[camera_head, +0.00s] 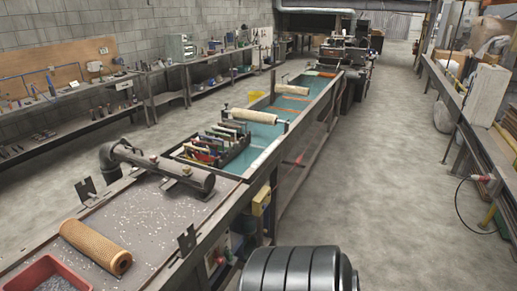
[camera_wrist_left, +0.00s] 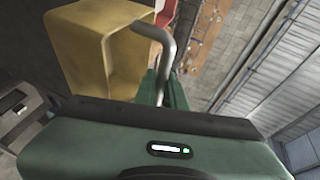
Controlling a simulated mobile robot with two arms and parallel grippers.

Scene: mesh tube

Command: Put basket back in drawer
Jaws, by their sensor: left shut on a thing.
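The left wrist view is filled low down by a dark green housing (camera_wrist_left: 170,140) with a small lit display, which seems to be my left gripper. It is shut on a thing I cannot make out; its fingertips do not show. A bent grey bar (camera_wrist_left: 166,50) rises just past it. A yellow box-like container (camera_wrist_left: 95,50) with an opening is close behind. I cannot tell whether this is the basket. In the head view a black open crate (camera_head: 237,153) holding several tools sits on the long bench. No drawer is clearly visible. Neither gripper shows in the head view.
An orange mesh tube (camera_head: 96,247) and a red tray (camera_head: 48,274) lie on the near bench top, with white bits around. A grey pipe (camera_head: 160,168) spans the bench behind them. Concrete floor (camera_head: 375,200) is clear on the right. A cable (camera_head: 459,207) hangs at the right bench.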

